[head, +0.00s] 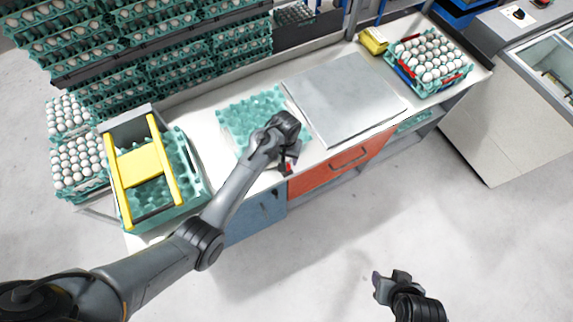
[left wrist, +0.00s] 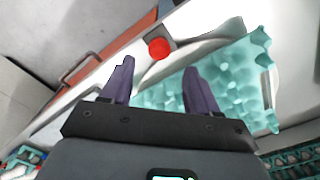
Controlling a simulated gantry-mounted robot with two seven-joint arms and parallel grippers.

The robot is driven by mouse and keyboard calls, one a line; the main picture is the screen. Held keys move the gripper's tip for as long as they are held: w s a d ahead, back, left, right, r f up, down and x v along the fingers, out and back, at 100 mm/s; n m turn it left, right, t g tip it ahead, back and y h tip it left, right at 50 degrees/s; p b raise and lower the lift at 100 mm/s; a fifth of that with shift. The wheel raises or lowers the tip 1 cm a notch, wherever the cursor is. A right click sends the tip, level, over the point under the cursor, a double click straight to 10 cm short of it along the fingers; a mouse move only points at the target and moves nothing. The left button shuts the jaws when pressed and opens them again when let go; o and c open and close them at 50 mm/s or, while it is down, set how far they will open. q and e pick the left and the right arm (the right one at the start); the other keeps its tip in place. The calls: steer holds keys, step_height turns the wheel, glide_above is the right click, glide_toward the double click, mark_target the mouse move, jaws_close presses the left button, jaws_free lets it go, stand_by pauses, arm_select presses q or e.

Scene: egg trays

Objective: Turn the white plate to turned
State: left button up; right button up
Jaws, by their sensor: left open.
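A white plate with a curved edge (left wrist: 203,47) shows in the left wrist view, partly under a teal egg tray (left wrist: 235,80); in the head view my arm and the tray hide most of it. A red round knob (left wrist: 159,48) is at the plate's edge. My left gripper (left wrist: 156,68) is open, with the knob just beyond and between its two fingertips, apart from them. In the head view the left gripper (head: 287,166) is at the counter's front edge beside the tray (head: 250,112). My right gripper (head: 384,287) hangs over the floor; its jaw gap is unclear.
A flat grey square panel (head: 345,95) lies on the counter right of the tray. A yellow-framed carrier (head: 142,165) stands at left. A full egg tray (head: 428,58) is at the far right. Shelves of eggs stand behind; open floor is in front.

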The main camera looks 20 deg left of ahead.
arm_select(q)
step_height(320, 180, down, 7)
steer(key=shift+f+b, duration=0.15)
steer(key=shift+b, duration=0.15)
jaws_close()
stand_by(0.5)
